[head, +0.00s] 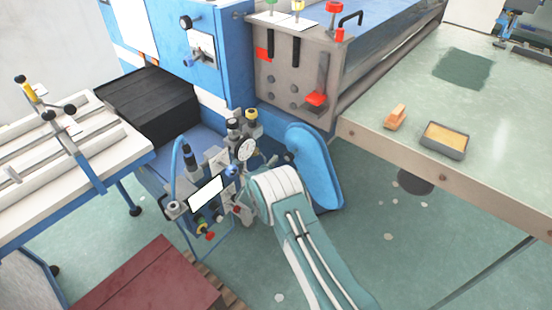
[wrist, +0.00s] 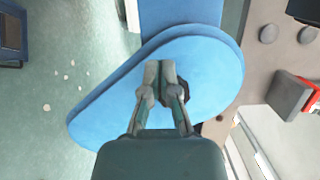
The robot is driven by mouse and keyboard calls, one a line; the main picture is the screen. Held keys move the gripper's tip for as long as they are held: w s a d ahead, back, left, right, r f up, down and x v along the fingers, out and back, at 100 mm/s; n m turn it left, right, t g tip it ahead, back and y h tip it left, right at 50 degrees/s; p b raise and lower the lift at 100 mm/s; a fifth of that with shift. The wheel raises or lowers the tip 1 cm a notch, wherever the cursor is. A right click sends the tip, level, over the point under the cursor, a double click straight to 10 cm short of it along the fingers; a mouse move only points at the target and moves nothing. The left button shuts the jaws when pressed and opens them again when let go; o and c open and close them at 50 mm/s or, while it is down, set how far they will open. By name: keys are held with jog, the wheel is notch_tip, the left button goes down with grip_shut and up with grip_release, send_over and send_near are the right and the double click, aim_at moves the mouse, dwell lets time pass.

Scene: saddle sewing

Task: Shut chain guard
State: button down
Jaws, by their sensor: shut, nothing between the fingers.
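The chain guard is a long blue cover with rounded ends. In the head view the chain guard (head: 318,168) stands at the lower corner of the blue machine, just right of my arm. In the wrist view the chain guard (wrist: 213,62) lies slantwise behind my gripper (wrist: 161,72). My gripper is shut with nothing between its fingers, and its tips overlap the middle of the cover. I cannot tell whether they touch it. A dark spot on the cover is partly hidden by the right finger. In the head view my arm hides the gripper.
A grey panel (head: 293,85) with levers and red knobs is above the guard. A pale green table (head: 400,150) with a sponge tray (head: 445,140) is at right. A cluster of gauges and valves (head: 215,185) stands left of my arm. Open floor lies below the table.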

jog(key=s+a, duration=0.5)
jog(key=s, duration=0.1)
jog(key=shift+s, duration=0.15)
jog(key=shift+d, duration=0.15)
